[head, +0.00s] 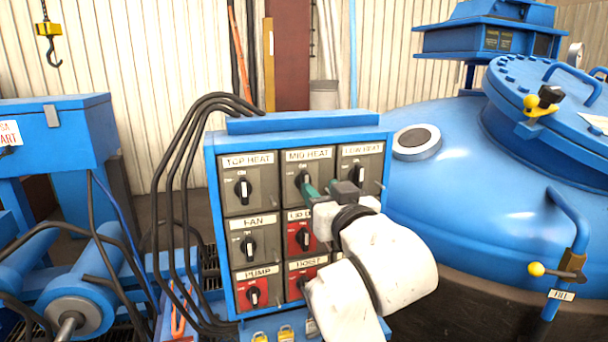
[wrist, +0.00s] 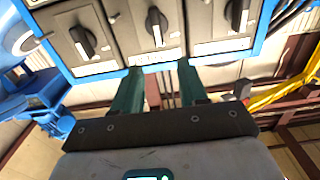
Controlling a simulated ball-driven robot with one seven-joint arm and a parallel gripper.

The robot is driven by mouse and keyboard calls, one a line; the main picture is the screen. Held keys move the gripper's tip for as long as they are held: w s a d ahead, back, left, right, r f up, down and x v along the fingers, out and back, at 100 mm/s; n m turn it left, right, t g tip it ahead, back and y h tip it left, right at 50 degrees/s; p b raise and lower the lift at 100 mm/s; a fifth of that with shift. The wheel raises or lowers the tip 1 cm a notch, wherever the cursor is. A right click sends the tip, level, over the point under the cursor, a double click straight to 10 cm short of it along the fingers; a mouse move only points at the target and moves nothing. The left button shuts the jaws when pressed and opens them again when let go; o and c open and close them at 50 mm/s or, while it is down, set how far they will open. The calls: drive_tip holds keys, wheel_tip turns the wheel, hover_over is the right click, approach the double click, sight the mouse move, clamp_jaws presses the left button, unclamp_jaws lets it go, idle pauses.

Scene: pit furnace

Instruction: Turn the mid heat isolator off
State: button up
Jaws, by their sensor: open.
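The mid heat isolator (head: 303,182) is a black rotary knob on a grey plate, top middle of the switch panel, under its MID HEAT label (head: 308,155). Its handle looks about upright; small markings are hard to read. My gripper (head: 327,190) is in front of the panel, just right of this knob in the head view, partly covering the plate. The wrist view looks inverted. There the green fingers of my gripper (wrist: 160,68) are apart and empty, pointing at the middle knob (wrist: 156,24), which lies beyond the tips. I see no contact.
The top heat knob (head: 243,189) and low heat knob (head: 357,174) flank it. Below are the fan knob (head: 248,246) and a red-plated switch (head: 302,238), partly behind my arm. Black cables (head: 190,150) run left of the panel; a blue furnace vessel (head: 480,190) stands right.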

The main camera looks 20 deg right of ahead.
sight(307, 175)
drive_tip(key=w, duration=0.9)
drive_tip(key=shift+c, duration=0.4)
clamp_jaws()
